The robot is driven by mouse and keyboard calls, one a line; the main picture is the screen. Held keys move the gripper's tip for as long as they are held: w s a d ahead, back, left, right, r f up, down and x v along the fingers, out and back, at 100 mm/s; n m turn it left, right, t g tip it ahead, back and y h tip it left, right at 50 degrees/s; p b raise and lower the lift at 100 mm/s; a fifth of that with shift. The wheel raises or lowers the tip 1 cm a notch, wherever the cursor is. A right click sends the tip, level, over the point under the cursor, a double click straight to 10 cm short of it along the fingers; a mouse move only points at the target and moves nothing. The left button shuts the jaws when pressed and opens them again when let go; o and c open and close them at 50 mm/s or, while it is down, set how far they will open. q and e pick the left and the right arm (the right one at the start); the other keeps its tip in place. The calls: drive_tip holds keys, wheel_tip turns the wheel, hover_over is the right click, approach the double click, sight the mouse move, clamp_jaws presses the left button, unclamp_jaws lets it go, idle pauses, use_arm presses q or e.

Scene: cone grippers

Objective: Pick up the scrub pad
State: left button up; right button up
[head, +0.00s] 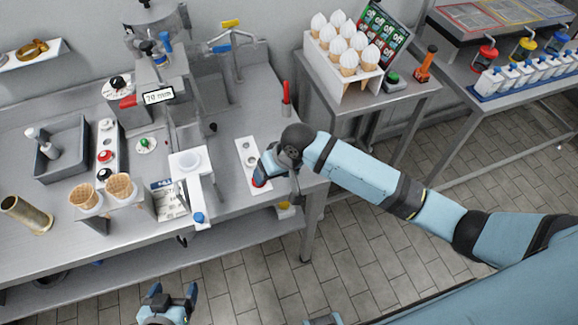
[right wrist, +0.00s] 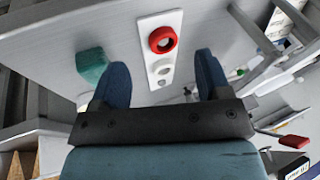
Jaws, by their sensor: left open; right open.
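A teal block (right wrist: 92,68), which looks like the scrub pad, sits on the grey metal surface in the right wrist view. It lies just left of the left-hand finger, outside the jaws; I cannot tell whether they touch. I cannot make it out in the head view, where my right gripper may hide it. My right gripper (right wrist: 162,78) is open and empty, facing a white plate (right wrist: 150,25) with a red ring (right wrist: 163,39). In the head view, the right gripper (head: 264,170) is over the counter's right end. My left gripper (head: 173,291) is open and empty at the bottom, over the floor.
The counter (head: 232,120) holds a grey tray (head: 75,155), waffle cones (head: 120,186) and a white stand (head: 200,197). A side table (head: 410,92) carries a rack of swirled cones (head: 345,60). A yellow-and-white item (head: 285,210) is on the lower shelf. The tiled floor is clear.

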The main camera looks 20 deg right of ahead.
drive_tip(key=w+d+r+m+g+h, duration=0.2)
drive_tip(key=w+d+r+h, duration=0.25)
drive_tip(key=d+r, duration=0.3)
drive_tip(key=shift+g+y, duration=0.25)
drive_tip(key=shift+g, duration=0.05)
drive_tip(key=f, duration=0.5)
drive_tip(key=w+f, duration=0.1)
drive_tip(key=f, duration=0.1)
drive_tip(key=shift+a+f, duration=0.25)
drive_tip(key=shift+a, duration=0.05)
drive_tip(key=shift+s+a+f+p, duration=0.1)
drive_tip(key=shift+f+p, duration=0.5)
drive_tip(key=shift+f, duration=2.4)
drive_tip(key=c, duration=1)
drive_tip(key=shift+r, duration=0.1)
wheel_tip(320, 180, up, 20)
drive_tip(key=b, duration=0.1)
